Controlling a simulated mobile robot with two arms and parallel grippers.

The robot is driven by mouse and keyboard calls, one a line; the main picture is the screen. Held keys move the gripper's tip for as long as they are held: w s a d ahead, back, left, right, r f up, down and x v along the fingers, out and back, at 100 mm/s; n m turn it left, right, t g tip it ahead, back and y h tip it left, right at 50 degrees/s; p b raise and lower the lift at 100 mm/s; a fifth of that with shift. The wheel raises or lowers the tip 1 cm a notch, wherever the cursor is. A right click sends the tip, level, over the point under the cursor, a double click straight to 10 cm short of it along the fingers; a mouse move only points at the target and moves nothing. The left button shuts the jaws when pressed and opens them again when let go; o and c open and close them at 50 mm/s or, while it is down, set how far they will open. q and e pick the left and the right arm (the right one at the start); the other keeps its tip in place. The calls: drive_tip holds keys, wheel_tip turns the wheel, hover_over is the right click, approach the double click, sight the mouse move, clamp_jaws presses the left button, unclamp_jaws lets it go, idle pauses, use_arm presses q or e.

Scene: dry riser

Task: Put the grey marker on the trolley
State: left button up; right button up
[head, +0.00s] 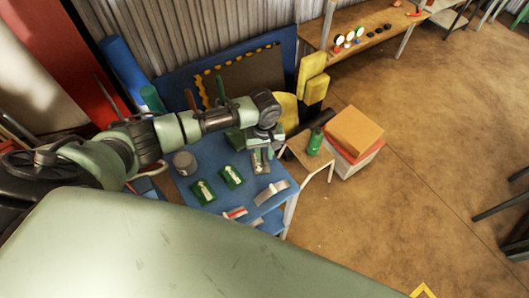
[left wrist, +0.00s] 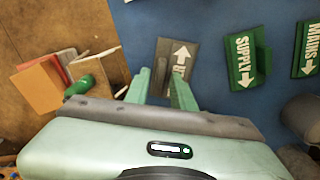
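The grey marker (left wrist: 165,56), with a white up arrow and lettering partly hidden by a finger, lies on a blue surface (left wrist: 212,25). In the head view the grey marker (head: 257,163) is at the back right of the blue top (head: 207,152). I cannot tell whether this blue-topped stand is the trolley. My left gripper (left wrist: 160,76) is open, its two green fingers parted over the near end of the marker. In the head view my left gripper (head: 264,140) is just above and behind the marker. Contact cannot be made out. My right gripper is not in view.
Two green markers (head: 232,177) (head: 203,192), a grey pot (head: 185,162) and a pale bracket-like piece (head: 271,193) share the blue top. To the right, a small wooden stand (head: 300,147) holds a green bottle (head: 315,141), beside stacked orange and white boxes (head: 355,130).

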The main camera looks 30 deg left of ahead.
sight(264, 156)
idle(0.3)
use_arm(q)
wheel_tip(264, 156, up, 12)
drive_tip(key=b, duration=0.2)
idle(0.3)
